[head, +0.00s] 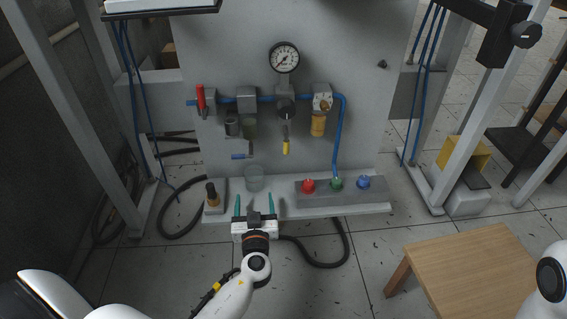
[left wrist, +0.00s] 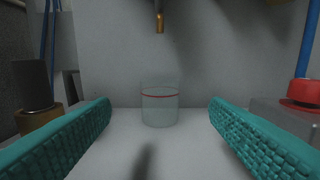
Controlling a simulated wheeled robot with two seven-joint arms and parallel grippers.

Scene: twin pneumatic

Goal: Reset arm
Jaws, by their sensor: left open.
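My left gripper (head: 254,206) is open and empty, its two teal fingers spread in front of the panel's shelf. In the left wrist view the fingers (left wrist: 160,138) stand wide at either side. A clear cup with a red line (left wrist: 160,104) stands on the shelf between and beyond them, apart from both; the cup also shows in the head view (head: 254,178). My right gripper is not in view; only a white part of my body shows at the lower right edge.
The grey panel carries a gauge (head: 285,57), a red-handled valve (head: 201,97) and blue tubing. A red button (head: 308,186), green button (head: 336,183) and blue button (head: 363,182) sit on the shelf at right. A wooden table (head: 468,265) is at lower right.

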